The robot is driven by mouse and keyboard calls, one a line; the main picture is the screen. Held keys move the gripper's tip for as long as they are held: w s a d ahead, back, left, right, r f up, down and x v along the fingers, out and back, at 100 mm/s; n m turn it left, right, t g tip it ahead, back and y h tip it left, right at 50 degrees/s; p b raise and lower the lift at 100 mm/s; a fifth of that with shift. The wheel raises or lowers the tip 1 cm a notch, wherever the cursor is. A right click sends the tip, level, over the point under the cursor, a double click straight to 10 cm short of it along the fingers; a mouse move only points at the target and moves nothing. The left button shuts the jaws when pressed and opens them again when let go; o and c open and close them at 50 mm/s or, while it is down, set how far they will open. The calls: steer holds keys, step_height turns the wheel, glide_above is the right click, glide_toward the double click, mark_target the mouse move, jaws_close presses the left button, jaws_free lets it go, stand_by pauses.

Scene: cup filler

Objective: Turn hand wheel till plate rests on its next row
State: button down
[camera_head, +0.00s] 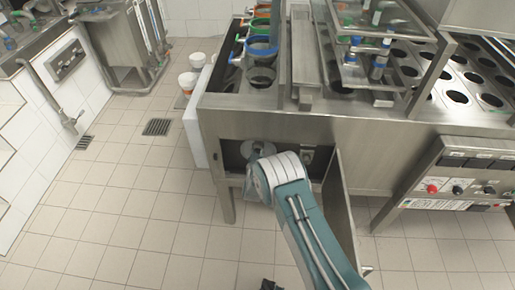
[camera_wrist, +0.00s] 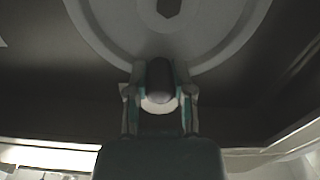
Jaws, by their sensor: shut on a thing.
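The hand wheel (camera_wrist: 215,30) is a pale grey disc with a dark hexagonal centre, filling the top of the wrist view. A dark knob-like handle (camera_wrist: 158,76) with a pale end stands out near its lower rim. My gripper (camera_wrist: 160,92) has a finger on each side of this handle and is shut on it. In the head view only a part of the wheel (camera_head: 256,149) shows inside the machine's open front bay, above my arm's white joint. The metal plate (camera_head: 470,77) with rows of round holes is on top of the machine; which row it rests on cannot be told.
An open cabinet door (camera_head: 338,215) stands just right of my arm. A control panel (camera_head: 458,186) with knobs is farther right. Coloured cup rings (camera_head: 261,46) sit on top at left. White buckets (camera_head: 188,80) stand behind.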

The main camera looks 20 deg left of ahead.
mark_target(272, 152)
steer(key=shift+d, duration=0.1)
steer(key=d+m, duration=0.1)
steer(key=m, duration=0.2)
steer(key=d+f+m, duration=0.1)
steer(key=m, duration=0.2)
steer(key=w+d+f+m, duration=0.1)
steer(key=d+m, duration=0.1)
steer(key=m, duration=0.1)
steer(key=shift+f+m, duration=0.15)
steer(key=shift+m, duration=0.25)
steer(key=m, duration=0.1)
steer(key=f+m, duration=0.1)
steer(key=shift+w+d+m, duration=0.15)
steer(key=shift+d+m, duration=0.25)
steer(key=m, duration=0.1)
steer(key=f+m, duration=0.1)
steer(key=shift+d+f+m, duration=0.15)
steer(key=shift+d+m, duration=0.05)
steer(key=shift+m, duration=0.2)
steer(key=shift+f+m, duration=0.6)
steer(key=shift+m, duration=0.65)
steer(key=shift+f+m, duration=0.6)
steer(key=shift+m, duration=0.65)
